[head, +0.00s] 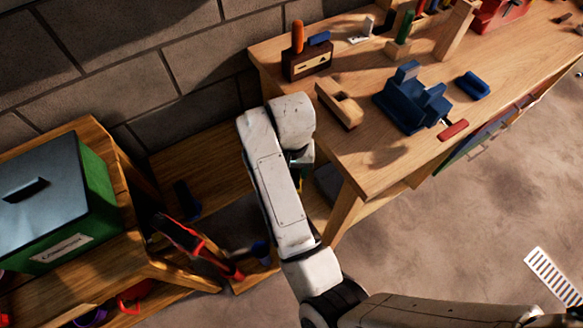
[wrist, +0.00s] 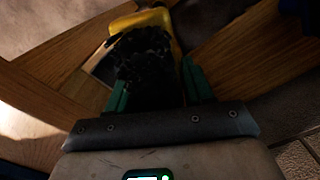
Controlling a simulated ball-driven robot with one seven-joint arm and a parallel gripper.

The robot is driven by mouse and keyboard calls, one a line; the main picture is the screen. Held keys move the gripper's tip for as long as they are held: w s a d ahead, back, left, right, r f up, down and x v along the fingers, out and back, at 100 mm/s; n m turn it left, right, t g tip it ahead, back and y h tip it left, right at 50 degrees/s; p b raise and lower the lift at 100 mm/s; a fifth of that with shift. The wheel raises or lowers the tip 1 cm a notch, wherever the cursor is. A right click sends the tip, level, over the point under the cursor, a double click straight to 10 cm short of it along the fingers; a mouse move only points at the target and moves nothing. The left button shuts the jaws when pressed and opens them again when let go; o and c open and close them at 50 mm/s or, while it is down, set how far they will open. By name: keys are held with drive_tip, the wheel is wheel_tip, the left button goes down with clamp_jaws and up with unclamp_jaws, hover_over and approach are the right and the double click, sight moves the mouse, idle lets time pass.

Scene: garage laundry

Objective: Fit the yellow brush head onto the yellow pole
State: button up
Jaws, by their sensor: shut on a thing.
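The yellow brush head (wrist: 148,20) with dark bristles is between the green fingers of my gripper (wrist: 155,82) in the wrist view. The gripper is shut on it, and its bristles face the camera. In the head view, my arm hides most of the gripper and the brush head, down beside the workbench's left end. I cannot make out the yellow pole in either view.
The wooden workbench (head: 370,155) stands right of my arm, with a blue vise (head: 412,98) and wooden blocks on top. A green box (head: 95,165) sits on a wooden shelf at left. A red-and-black tool (head: 190,240) leans near it.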

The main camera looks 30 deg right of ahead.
drive_tip(key=shift+f+b, duration=0.45)
drive_tip(key=shift+f, duration=0.55)
drive_tip(key=o, duration=1.2)
drive_tip(key=shift+c, duration=0.2)
wheel_tip(320, 180, up, 11)
drive_tip(key=p, duration=0.3)
drive_tip(key=shift+f+p, duration=0.1)
drive_tip(key=shift+p, duration=0.3)
